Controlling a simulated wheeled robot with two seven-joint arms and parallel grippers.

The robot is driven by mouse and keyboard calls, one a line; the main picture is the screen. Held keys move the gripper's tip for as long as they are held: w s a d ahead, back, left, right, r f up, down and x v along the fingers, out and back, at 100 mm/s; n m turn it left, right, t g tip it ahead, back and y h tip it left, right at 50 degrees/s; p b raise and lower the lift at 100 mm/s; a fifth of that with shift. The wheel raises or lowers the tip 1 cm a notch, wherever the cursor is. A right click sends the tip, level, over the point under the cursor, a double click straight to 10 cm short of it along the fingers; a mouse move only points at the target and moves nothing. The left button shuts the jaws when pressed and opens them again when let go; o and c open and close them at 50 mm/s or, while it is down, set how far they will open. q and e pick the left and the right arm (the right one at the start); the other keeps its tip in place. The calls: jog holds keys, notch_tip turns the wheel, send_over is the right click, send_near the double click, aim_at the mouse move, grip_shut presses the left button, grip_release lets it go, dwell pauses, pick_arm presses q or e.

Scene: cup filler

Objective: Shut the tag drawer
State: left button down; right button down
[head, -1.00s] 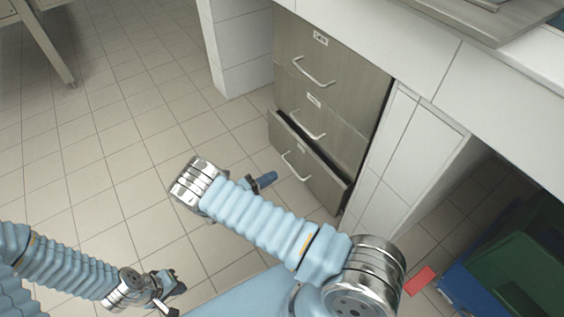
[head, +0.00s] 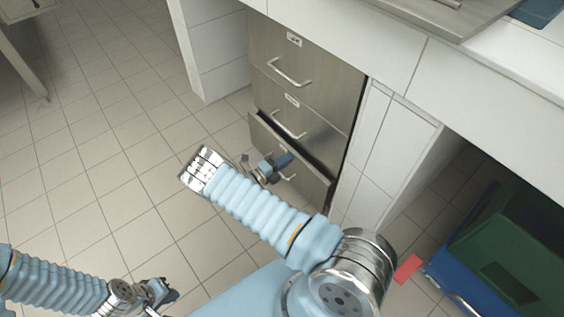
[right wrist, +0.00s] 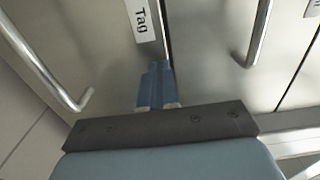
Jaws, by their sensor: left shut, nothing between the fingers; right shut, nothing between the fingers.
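The tag drawer (head: 313,188) is the bottom drawer of the grey metal cabinet and stands partly out, with a dark gap behind its front. Its "Tag" label (right wrist: 141,20) shows in the right wrist view, beside the drawer's bar handle (right wrist: 45,68). My right gripper (head: 286,159) is shut and empty, at the upper part of this drawer's front. Its blue fingertips (right wrist: 155,72) point at the front near its top edge; I cannot tell whether they touch. My left gripper (head: 168,296) is shut and empty, low at the left, away from the cabinet.
The middle drawer (head: 315,130) and top drawer (head: 325,85) are closed. A white counter (head: 460,90) runs above the cabinet. A green bin (head: 515,245), a blue bin (head: 455,283) and a red flat piece (head: 408,268) are at the right. The tiled floor at left is clear.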

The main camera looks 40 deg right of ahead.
aim_at(296, 152)
jog(key=shift+d, duration=0.1)
pick_arm(q)
jog(key=shift+a+f+b, duration=0.25)
jog(key=shift+f+b, duration=0.3)
pick_arm(e)
jog(key=d, duration=0.4)
jog(key=shift+w+d+r, duration=0.1)
jog(key=shift+w, duration=0.1)
